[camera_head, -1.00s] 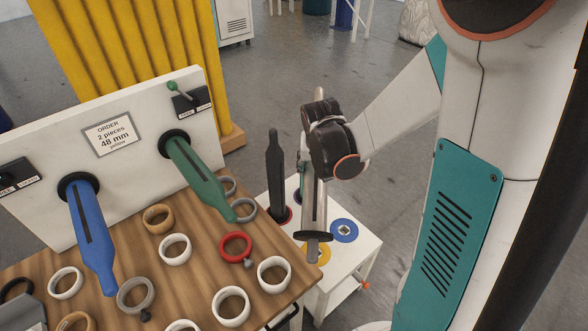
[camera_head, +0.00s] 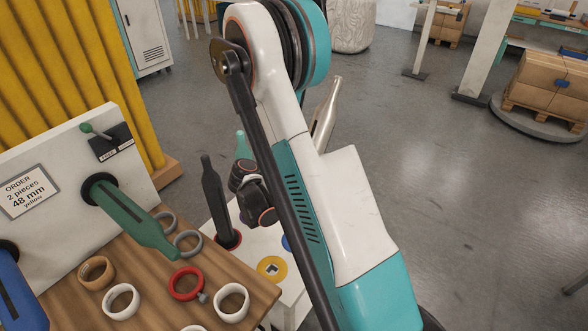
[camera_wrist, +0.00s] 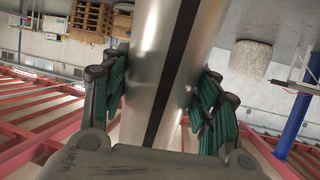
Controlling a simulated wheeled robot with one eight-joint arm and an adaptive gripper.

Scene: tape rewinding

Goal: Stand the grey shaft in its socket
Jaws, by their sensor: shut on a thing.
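The grey shaft (camera_wrist: 150,80) fills the middle of the wrist view, a shiny metal rod with a dark lengthwise stripe. My gripper (camera_wrist: 162,88) is shut on it, with a finger on each side. In the head view the shaft's narrow tip (camera_head: 327,112) shows to the right of my arm, tilted; the rest of it and my gripper are hidden. The white stand (camera_head: 292,285) has ringed sockets. A black shaft (camera_head: 215,200) stands in the red one, and the yellow socket (camera_head: 271,268) is empty. A blue ring (camera_head: 286,243) is mostly covered. I cannot tell which socket is the grey shaft's.
The wooden table (camera_head: 155,280) holds loose rings, including a red clamp ring (camera_head: 186,284). A green shaft (camera_head: 135,215) and a blue shaft (camera_head: 18,295) project from the white order panel (camera_head: 60,150) towards the table. Open floor lies right of my arm.

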